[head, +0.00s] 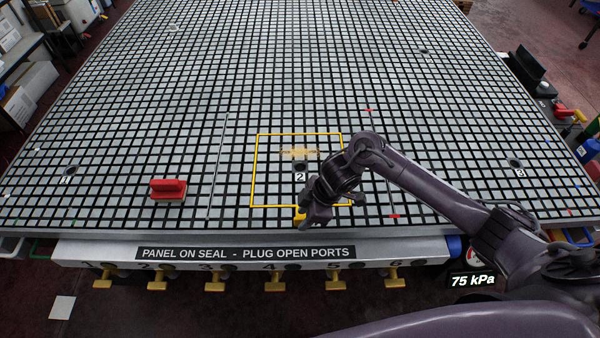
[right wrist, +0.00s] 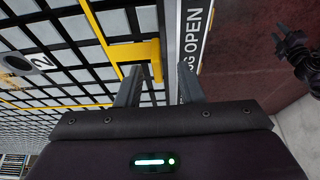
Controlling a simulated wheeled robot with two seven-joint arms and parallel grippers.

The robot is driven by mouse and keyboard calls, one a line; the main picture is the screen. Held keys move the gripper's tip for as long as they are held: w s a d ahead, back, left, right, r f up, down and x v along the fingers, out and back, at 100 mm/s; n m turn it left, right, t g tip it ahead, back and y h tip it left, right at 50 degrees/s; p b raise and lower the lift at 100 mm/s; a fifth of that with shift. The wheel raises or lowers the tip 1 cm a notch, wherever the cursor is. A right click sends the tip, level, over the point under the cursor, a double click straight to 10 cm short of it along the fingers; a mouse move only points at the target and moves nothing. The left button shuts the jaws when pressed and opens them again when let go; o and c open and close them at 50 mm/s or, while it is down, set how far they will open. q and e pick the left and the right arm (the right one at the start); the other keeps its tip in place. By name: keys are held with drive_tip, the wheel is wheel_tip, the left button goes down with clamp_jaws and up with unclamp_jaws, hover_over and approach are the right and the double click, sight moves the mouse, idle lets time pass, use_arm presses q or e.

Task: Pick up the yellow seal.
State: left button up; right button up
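The yellow seal (head: 252,172) is a thin rectangular frame lying on the grid table around the port marked 2. A yellow tab on its front side pokes out beside my right gripper (head: 313,213), at the table's front edge. The seal's right part is partly hidden behind my right arm. In the right wrist view, the seal's tab (right wrist: 141,50) lies just ahead of the two fingertips (right wrist: 161,78). The fingers are apart, with nothing seen clamped between them.
The grid table (head: 130,130) is mostly clear. A red block (head: 168,190) stands left of the seal. Yellow valve handles (head: 215,281) line the front panel below the edge. A display (head: 473,281) reads 75 kPa. Ports marked 1 (head: 70,171) and 3 (head: 515,162) flank the seal.

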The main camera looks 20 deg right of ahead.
drive_tip(key=shift+w+a+f, duration=0.1)
drive_tip(key=shift+a+f, duration=0.2)
drive_tip(key=shift+f, duration=0.35)
drive_tip(key=shift+w+a+f, duration=0.1)
drive_tip(key=shift+w+f, duration=0.05)
drive_tip(key=shift+f, duration=0.35)
drive_tip(key=c, duration=0.7)
use_arm(q)
drive_tip(key=shift+w+r, duration=0.25)
drive_tip(key=shift+w, duration=0.7)
use_arm(e)
clamp_jaws()
